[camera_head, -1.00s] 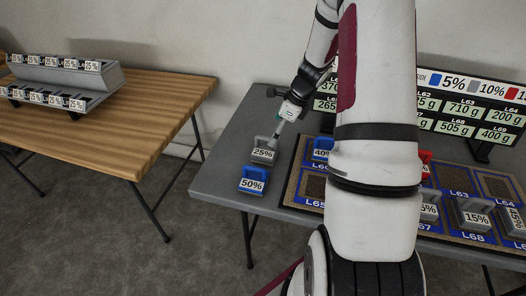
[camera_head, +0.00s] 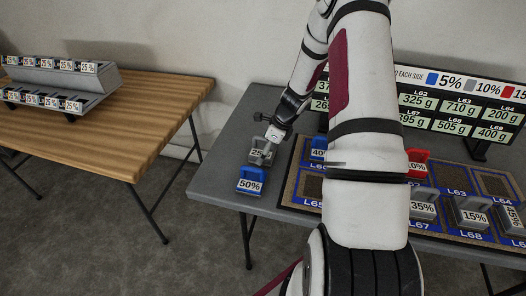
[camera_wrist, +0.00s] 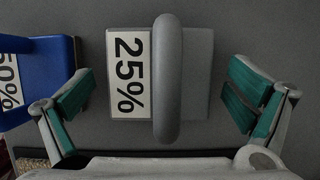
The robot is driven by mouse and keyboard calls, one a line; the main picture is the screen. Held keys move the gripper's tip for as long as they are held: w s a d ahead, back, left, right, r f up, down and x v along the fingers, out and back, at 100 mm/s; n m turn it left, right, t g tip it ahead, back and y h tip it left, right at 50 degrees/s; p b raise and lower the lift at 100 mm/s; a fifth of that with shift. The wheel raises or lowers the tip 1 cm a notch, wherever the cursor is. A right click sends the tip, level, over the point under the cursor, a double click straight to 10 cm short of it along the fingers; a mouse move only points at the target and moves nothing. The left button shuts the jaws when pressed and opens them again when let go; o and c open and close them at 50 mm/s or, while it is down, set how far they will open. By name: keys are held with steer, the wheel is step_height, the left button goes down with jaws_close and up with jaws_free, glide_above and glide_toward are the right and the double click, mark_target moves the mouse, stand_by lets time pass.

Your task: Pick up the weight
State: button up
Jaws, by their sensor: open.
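A grey weight labelled 25% (camera_wrist: 197,85) sits on the grey table, its rounded handle running up the middle of the wrist view. It also shows in the head view (camera_head: 257,154), partly hidden by my gripper. My gripper (camera_wrist: 160,105) is open, with one green-padded finger on each side of the weight and a visible gap to it on both sides. In the head view my gripper (camera_head: 269,150) is right at the weight.
A blue weight labelled 50% (camera_head: 250,181) stands close in front; it also shows at the left of the wrist view (camera_wrist: 45,75). A mat with labelled cells (camera_head: 297,188) and more weights lies to the right. A display board (camera_head: 450,107) stands behind. A wooden table (camera_head: 130,125) holds a weight rack.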

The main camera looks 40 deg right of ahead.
steer(key=shift+c, duration=0.5)
steer(key=shift+r, duration=0.1)
steer(key=c, duration=1.5)
